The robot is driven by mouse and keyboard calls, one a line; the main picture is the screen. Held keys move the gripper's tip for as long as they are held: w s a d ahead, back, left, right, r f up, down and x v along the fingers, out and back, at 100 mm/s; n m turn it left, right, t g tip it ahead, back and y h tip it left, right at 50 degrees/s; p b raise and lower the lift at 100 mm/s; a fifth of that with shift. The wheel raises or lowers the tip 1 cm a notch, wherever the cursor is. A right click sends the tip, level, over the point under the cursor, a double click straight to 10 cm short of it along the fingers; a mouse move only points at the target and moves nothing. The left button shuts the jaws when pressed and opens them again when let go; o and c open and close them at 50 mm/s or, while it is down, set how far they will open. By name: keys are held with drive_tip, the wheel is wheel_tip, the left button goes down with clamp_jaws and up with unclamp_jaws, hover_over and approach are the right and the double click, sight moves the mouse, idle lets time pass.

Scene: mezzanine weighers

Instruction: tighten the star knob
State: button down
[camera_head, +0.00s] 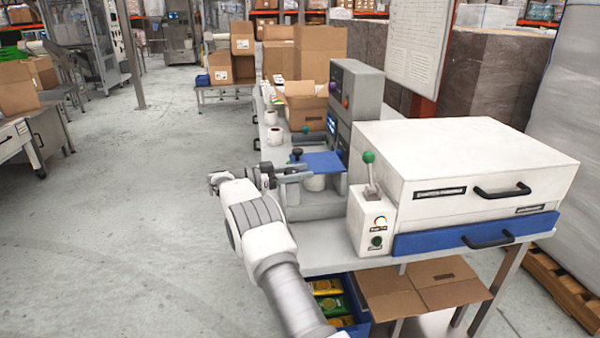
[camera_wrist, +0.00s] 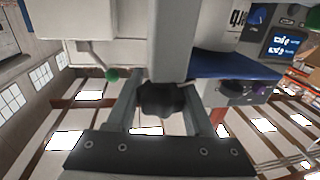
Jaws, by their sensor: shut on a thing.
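The star knob (camera_wrist: 165,100) is black and lobed, and shows in the middle of the wrist view. It sits below a grey upright post (camera_wrist: 172,38) in that view. My gripper (camera_wrist: 163,92) has one finger on each side of the knob and is shut on it. In the head view my gripper (camera_head: 296,174) reaches from the left to the small grey stand on the bench, beside a blue plate (camera_head: 322,161). I cannot clearly make out the gripped knob in the head view; my gripper likely covers it.
A white cabinet (camera_head: 470,160) with black handles stands right of my arm. A control box (camera_head: 373,225) with a green-ball lever (camera_head: 369,157) stands close by. A grey display unit (camera_head: 352,100) rises behind the stand. Open floor lies left.

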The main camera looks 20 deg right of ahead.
drive_tip(key=shift+d+r, duration=0.1)
idle(0.4)
drive_tip(key=shift+c, duration=1.5)
unclamp_jaws()
